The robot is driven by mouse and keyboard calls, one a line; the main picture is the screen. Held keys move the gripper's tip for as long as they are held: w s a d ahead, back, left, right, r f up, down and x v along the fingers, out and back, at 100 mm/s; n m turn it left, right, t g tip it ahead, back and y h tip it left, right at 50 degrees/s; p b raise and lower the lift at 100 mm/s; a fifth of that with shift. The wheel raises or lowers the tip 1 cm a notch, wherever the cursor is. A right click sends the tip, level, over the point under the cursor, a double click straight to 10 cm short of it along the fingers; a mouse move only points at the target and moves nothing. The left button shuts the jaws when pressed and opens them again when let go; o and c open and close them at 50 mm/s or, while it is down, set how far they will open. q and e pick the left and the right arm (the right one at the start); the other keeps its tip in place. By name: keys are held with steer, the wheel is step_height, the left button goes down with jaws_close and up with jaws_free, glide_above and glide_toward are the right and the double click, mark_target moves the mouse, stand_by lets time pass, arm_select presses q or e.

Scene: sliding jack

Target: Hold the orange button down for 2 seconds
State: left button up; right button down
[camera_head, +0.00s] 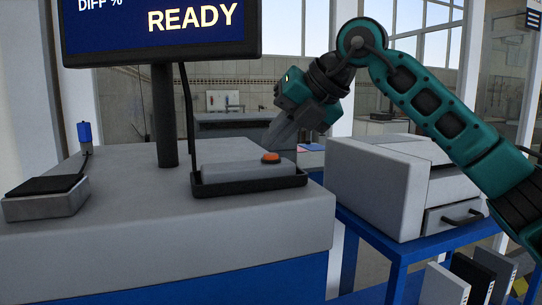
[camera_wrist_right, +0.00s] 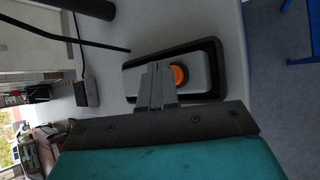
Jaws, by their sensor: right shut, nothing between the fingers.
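The orange button (camera_head: 271,157) is a round button on the right end of a grey box (camera_head: 235,174) that sits in a black tray (camera_head: 250,187). My right gripper (camera_head: 270,145) is shut and empty, its fingertips pointing down close above or behind the button. Whether they touch it cannot be told. In the right wrist view the orange button (camera_wrist_right: 179,76) shows just beside the shut fingers (camera_wrist_right: 156,72), partly covered by them. My left gripper is not in view.
A screen reading READY (camera_head: 160,28) stands on a dark post left of the box. A small grey device with a black top (camera_head: 48,190) lies at the left. A grey machine (camera_head: 385,190) stands on a blue table at the right. The grey bench front is clear.

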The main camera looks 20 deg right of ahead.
mark_target(277, 155)
steer(key=shift+f+b, duration=0.4)
steer(key=shift+f, duration=0.15)
stand_by(4.1)
steer(key=shift+r, duration=0.1)
steer(key=shift+r+p, duration=0.85)
steer(key=shift+r, duration=0.05)
step_height(277, 155, up, 5)
steer(key=p, duration=0.4)
steer(key=shift+r, duration=0.1)
stand_by(0.4)
